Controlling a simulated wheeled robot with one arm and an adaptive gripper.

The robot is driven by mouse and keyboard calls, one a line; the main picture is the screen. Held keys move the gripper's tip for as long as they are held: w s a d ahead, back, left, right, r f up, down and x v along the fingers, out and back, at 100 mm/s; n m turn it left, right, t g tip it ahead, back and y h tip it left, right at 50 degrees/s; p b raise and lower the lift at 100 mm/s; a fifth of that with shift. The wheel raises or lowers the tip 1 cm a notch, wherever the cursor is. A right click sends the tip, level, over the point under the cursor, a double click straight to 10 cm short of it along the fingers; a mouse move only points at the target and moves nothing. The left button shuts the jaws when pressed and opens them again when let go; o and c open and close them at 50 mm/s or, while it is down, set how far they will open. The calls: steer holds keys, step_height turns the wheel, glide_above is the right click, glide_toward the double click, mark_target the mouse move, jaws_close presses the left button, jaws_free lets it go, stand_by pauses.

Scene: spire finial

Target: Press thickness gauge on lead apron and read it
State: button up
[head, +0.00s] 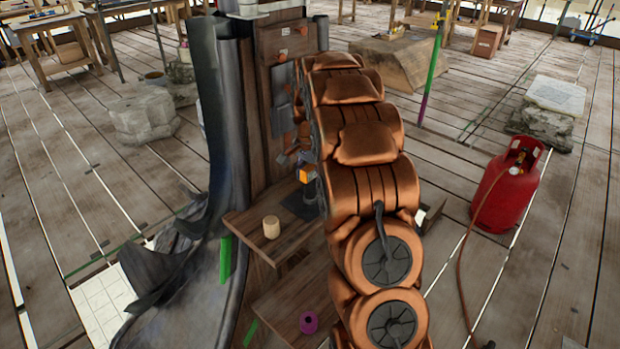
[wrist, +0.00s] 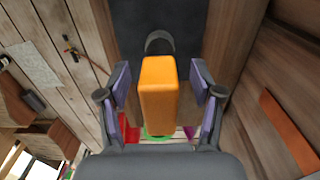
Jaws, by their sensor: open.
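The orange block-shaped thickness gauge (wrist: 158,98) stands between the two fingers of my gripper (wrist: 160,80) in the wrist view. The fingers are open, with a gap on each side of the gauge. In the head view the gauge (head: 307,175) shows as a small orange patch by my gripper (head: 299,158), above a dark pad (head: 300,204) on a wooden shelf. My arm partly hides it. No display or reading shows. The grey sheet draped down the left of the wooden post seems to be the lead apron (head: 215,100); its lower part spreads out near the floor.
A wooden cylinder (head: 271,227) stands on the upper shelf (head: 245,222), and a purple ring-like object (head: 308,322) on a lower one. A red gas cylinder (head: 505,190) with a hose stands at right. Stone blocks (head: 146,118) sit at back left. Plank floor between is open.

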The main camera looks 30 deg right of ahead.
step_height(320, 180, up, 11)
steer(key=shift+r, duration=0.5)
steer(key=shift+a, duration=0.1)
steer(key=s+a+r+n+p, duration=0.25)
steer(key=s+a+n, duration=0.55)
steer(key=s+a, duration=0.8)
steer(key=s+a+f+n+g, duration=0.1)
steer(key=s+a+f+n, duration=0.1)
steer(key=s, duration=0.9)
steer(key=s+a+f+n, duration=0.2)
steer(key=s+a+n, duration=0.3)
steer(key=s, duration=0.6)
steer(key=shift+a+g+p, duration=0.4)
steer(key=shift+a, duration=0.05)
